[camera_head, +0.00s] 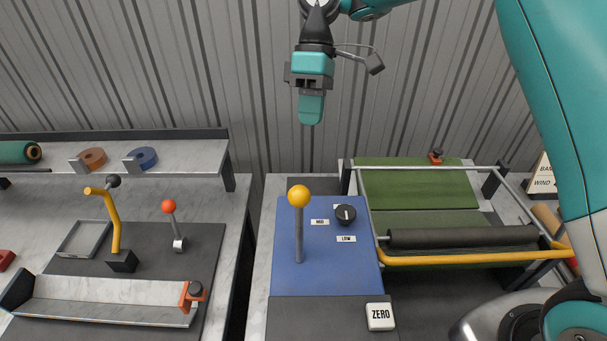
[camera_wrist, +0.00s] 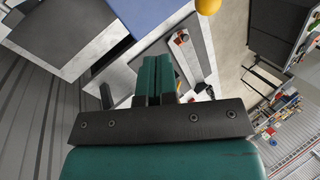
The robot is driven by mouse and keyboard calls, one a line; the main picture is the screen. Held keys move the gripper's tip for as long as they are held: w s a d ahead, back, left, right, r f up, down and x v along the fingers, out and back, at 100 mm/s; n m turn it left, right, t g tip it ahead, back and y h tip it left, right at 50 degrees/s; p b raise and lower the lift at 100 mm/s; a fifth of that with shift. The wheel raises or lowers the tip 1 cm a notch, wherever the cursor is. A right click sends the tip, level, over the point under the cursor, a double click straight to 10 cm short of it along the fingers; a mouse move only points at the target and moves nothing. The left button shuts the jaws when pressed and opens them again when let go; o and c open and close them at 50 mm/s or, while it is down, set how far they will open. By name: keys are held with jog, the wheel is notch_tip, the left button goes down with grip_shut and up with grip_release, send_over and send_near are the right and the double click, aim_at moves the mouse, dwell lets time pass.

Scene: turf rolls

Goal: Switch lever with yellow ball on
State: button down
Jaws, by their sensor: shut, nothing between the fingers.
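The lever with the yellow ball (camera_head: 299,196) stands upright on a blue panel (camera_head: 340,270) at the middle of the head view. Its grey rod (camera_head: 299,238) runs down to the panel. In the wrist view the yellow ball (camera_wrist: 208,5) shows at the top edge, partly cut off. My gripper (camera_head: 311,112) hangs above and behind the lever in the head view, pointing down, apart from the ball. Its teal fingers are together and empty, and they also show shut in the wrist view (camera_wrist: 155,78).
A knob (camera_head: 346,215) with labels and a ZERO button (camera_head: 380,316) are beside the lever. A green turf roller frame (camera_head: 420,200) with a yellow bar is to the right. A red-ball lever (camera_head: 169,207) and a yellow crank (camera_head: 110,222) stand on the left bench. A gap separates the benches.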

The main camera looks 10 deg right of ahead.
jog(key=s+a+f+b, duration=0.2)
jog(key=s+f, duration=0.5)
jog(key=shift+s+a+f+b, duration=0.25)
jog(key=shift+a+f+b, duration=0.05)
jog(key=shift+a+b, duration=0.1)
jog(key=shift+a, duration=0.1)
